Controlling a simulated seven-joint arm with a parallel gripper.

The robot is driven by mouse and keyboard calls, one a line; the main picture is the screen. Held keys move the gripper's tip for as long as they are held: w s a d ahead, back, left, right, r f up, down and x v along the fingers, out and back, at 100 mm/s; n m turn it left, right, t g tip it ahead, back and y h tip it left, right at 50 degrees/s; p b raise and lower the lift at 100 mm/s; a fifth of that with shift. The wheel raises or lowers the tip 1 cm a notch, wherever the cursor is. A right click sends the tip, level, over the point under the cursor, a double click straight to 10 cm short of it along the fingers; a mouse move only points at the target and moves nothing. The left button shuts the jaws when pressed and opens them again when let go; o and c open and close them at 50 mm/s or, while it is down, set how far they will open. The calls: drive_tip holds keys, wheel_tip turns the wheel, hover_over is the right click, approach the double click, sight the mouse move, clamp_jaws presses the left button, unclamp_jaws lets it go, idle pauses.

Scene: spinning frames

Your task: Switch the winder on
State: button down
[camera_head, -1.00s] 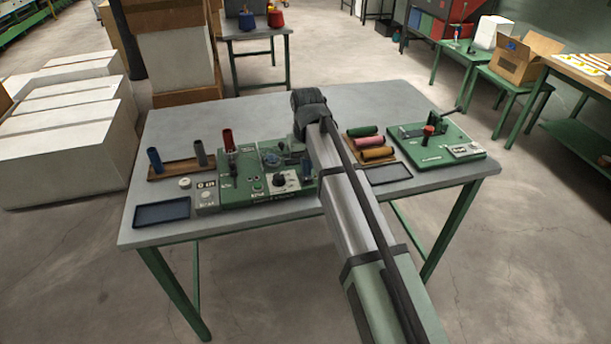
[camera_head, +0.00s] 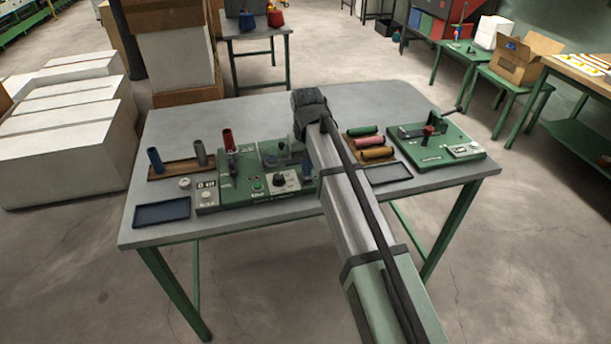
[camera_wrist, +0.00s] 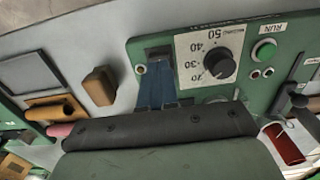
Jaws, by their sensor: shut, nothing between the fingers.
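The winder (camera_head: 240,197) is a green machine on the grey table. Its front panel has a dark knob on a white dial (camera_head: 292,182), also seen upside down in the wrist view (camera_wrist: 190,45). Beside the dial in the wrist view is a green round button or lamp labelled RUN (camera_wrist: 264,50). My gripper (camera_wrist: 160,75) shows there as blue fingers, closed together and empty, over the panel edge on the other side of the dial. A dark piece lies at the fingertips; I cannot tell whether it is a switch or whether they touch it.
Red, grey and blue tubes stand at the table's left, by a dark blue tray (camera_head: 162,212). Several coloured rolls (camera_head: 368,143) lie right of my arm. A second green device (camera_head: 437,140) stands at the right. The table's back is mostly clear.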

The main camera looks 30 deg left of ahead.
drive_tip(key=shift+f, duration=0.95)
idle(0.7)
drive_tip(key=shift+r, duration=3.55)
